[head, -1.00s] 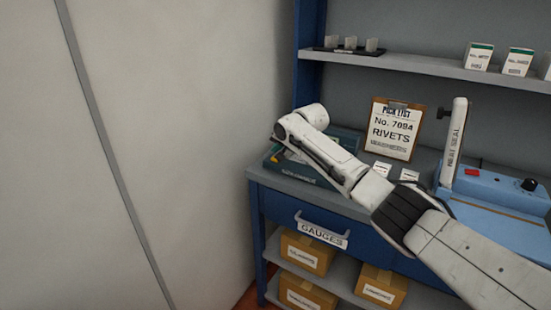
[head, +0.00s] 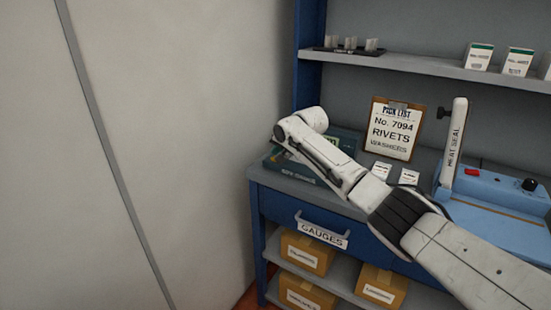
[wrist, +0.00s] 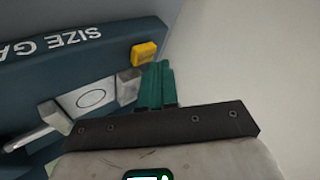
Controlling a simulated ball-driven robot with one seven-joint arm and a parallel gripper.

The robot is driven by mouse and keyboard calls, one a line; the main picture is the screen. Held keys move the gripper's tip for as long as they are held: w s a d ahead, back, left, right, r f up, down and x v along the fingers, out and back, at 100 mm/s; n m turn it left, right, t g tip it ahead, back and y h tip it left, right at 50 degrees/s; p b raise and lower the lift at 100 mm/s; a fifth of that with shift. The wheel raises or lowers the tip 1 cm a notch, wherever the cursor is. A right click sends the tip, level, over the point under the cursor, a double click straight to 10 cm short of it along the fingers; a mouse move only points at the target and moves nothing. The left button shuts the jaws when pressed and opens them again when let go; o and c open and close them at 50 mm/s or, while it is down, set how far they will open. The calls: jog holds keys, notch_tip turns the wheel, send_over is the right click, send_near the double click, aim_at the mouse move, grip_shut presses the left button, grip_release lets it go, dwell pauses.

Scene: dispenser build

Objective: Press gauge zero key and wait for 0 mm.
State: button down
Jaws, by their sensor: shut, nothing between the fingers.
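The size gauge is a dark teal box; in the head view its front edge (head: 300,177) shows at the left end of the bench, partly hidden by my arm. In the wrist view the gauge body (wrist: 75,55) carries white lettering, a yellow key (wrist: 145,53) and grey metal jaws (wrist: 128,86) beside a plate with a ring mark. My gripper (wrist: 157,68) has its teal fingers shut together and empty, with the tips right beside the yellow key. I cannot tell whether they touch it. No gauge reading is legible in either view.
A pick-list clipboard (head: 393,128) stands behind my arm. A blue heat sealer (head: 490,205) is on the right of the bench. A pale wall (head: 150,120) rises close on the left. Below are a gauges drawer (head: 285,210) and cardboard boxes (head: 305,252).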

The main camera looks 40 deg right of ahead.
jog(key=shift+f, duration=0.6)
dwell(0.7)
jog(key=shift+r, duration=0.1)
jog(key=shift+r+p, duration=0.65)
jog(key=shift+r, duration=0.3)
notch_tip(320, 180, up, 5)
jog(key=p, duration=0.4)
